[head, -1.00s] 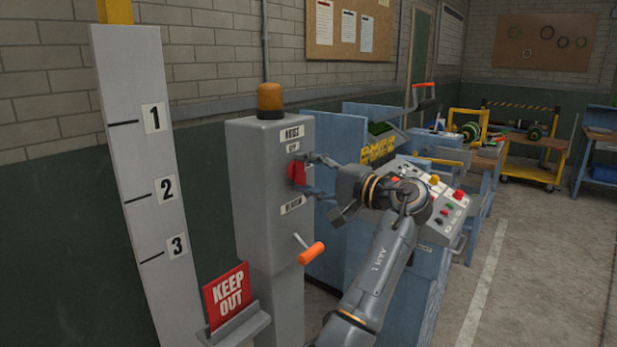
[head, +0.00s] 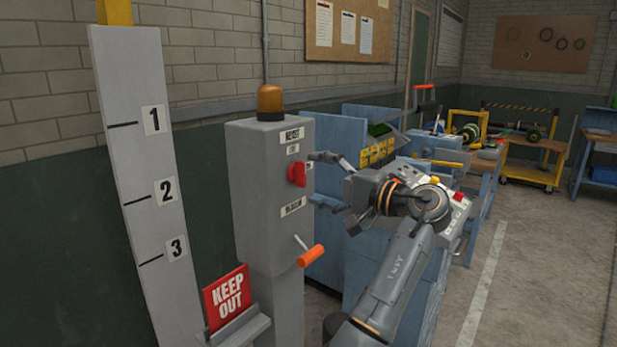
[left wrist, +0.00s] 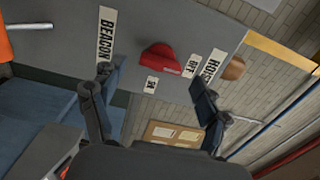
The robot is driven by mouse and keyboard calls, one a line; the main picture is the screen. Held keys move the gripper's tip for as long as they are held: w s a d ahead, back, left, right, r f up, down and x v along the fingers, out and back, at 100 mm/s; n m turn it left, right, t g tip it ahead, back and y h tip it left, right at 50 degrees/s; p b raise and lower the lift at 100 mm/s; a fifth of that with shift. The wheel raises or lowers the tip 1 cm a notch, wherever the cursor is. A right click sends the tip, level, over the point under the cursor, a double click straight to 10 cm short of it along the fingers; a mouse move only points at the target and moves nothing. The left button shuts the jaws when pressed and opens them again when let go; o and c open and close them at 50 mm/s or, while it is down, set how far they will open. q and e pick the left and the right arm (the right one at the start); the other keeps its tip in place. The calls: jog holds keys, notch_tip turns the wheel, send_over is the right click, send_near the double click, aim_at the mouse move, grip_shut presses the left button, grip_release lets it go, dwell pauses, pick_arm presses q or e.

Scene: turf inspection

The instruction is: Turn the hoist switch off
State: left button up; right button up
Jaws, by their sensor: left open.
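The hoist switch is a red knob (head: 297,174) on the front of a grey post (head: 262,215), below a HOIST label (head: 293,134) and an OFF label (head: 293,149). In the left wrist view the red knob (left wrist: 158,58) sits between the OFF label (left wrist: 191,64) and the BEACON label (left wrist: 106,35), with a small ON label (left wrist: 151,85) beside it. I cannot tell exactly which label the knob points at. My left gripper (head: 315,178) is open and empty, its fingers spread just right of the knob and apart from it. My right gripper is not in view.
An orange-handled crank (head: 311,255) sticks out of the post below the knob. An amber beacon (head: 270,101) tops the post. A red KEEP OUT sign (head: 227,297) stands at its foot. A blue bench unit (head: 330,240) is behind my arm.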

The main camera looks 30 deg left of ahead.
pick_arm(q)
jog(key=d, duration=0.8)
jog(key=shift+s+d, duration=0.35)
jog(key=shift+d, duration=0.05)
jog(key=shift+d, duration=0.1)
